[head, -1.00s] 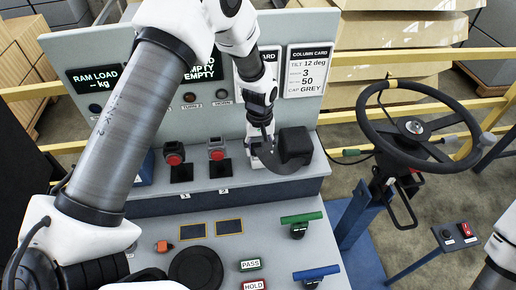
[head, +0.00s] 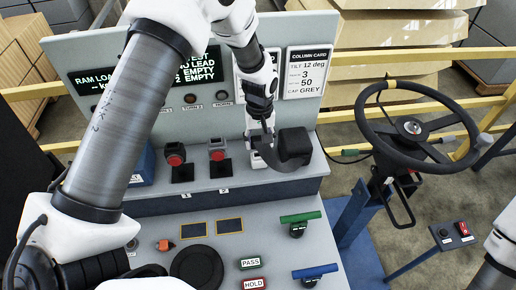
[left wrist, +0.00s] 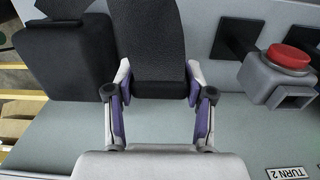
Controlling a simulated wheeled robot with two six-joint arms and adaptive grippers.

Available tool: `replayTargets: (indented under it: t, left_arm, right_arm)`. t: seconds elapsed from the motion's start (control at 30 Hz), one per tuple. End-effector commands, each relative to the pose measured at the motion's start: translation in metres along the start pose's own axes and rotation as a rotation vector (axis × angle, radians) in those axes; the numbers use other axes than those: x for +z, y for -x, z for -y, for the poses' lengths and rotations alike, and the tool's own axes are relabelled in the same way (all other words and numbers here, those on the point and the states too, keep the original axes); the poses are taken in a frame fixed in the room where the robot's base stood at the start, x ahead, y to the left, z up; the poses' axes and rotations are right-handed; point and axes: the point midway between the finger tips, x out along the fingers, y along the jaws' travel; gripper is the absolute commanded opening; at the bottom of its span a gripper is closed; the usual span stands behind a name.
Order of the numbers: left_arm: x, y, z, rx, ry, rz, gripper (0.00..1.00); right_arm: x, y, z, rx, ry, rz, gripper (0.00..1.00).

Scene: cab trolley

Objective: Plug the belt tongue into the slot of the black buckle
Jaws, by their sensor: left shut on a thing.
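My left gripper (head: 264,126) reaches down from the upper left to the back of the console, just left of a black block (head: 294,146) that looks like the buckle. The block also shows at the upper left of the left wrist view (left wrist: 66,60). In the left wrist view my gripper (left wrist: 160,88) is shut on a black belt strap (left wrist: 157,45), one finger on each side. In the head view the strap (head: 276,158) curves below the gripper and in front of the block. I cannot make out the tongue or the slot. My right gripper is out of view.
Two red push buttons (head: 175,155) (head: 218,152) stand left of the gripper. A sign panel (head: 120,75) rises behind it. A steering wheel (head: 413,128) is at the right. Green (head: 300,217) and blue (head: 315,271) handles stand on the front console.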

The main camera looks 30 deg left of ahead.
Motion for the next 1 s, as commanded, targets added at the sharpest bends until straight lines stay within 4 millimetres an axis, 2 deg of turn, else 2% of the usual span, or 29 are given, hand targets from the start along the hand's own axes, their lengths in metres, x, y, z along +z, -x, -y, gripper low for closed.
replayTargets:
  t: [0.67,1.0]
  left_arm:
    - [0.0,0.027,0.0,0.001,0.0,-0.001,0.0]
    - [0.0,0.028,0.0,0.0,0.0,0.0,0.0]
  right_arm:
    - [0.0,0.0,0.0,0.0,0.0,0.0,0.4]
    - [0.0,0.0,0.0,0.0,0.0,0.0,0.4]
